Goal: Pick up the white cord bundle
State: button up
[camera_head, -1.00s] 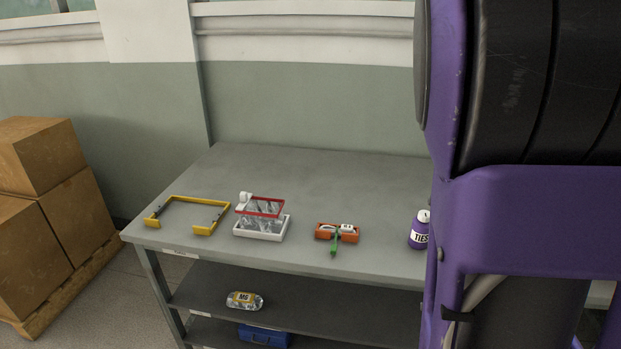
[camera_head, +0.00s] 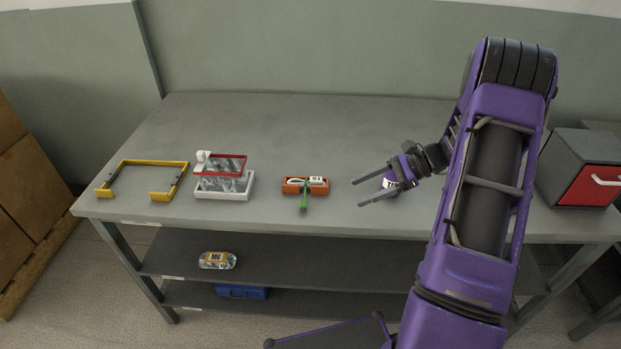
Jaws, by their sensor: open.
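The white cord bundle (camera_head: 316,180) lies in a small orange tray (camera_head: 291,188) near the front middle of the grey table. A green piece (camera_head: 304,203) hangs over the tray's front side. My gripper (camera_head: 361,193) is open and empty, to the right of the tray and apart from it, with its two fingers pointing left.
A yellow frame (camera_head: 153,163) and a white tray with a red-rimmed part (camera_head: 247,190) stand to the left on the table (camera_head: 300,125). A grey cabinet with a red drawer (camera_head: 590,190) stands at right. A labelled M6 pack (camera_head: 217,260) and a blue box (camera_head: 242,292) are on the shelves below. The table's back is clear.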

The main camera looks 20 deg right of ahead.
jog(key=shift+w+d+f+m+t+y, duration=0.15)
jog(key=shift+m+t+y, duration=0.15)
jog(key=shift+m+t, duration=0.2)
jog(key=shift+w+d+f+m+t+y, duration=0.15)
jog(key=shift+m+t+y, duration=0.2)
jog(key=shift+m, duration=0.25)
jog(key=shift+w+a, duration=0.15)
jog(key=shift+a, duration=0.15)
send_near(303, 203)
jog(key=x, duration=0.5)
jog(key=shift+w+f, duration=0.15)
jog(key=shift+x, duration=2.7)
grip_shut()
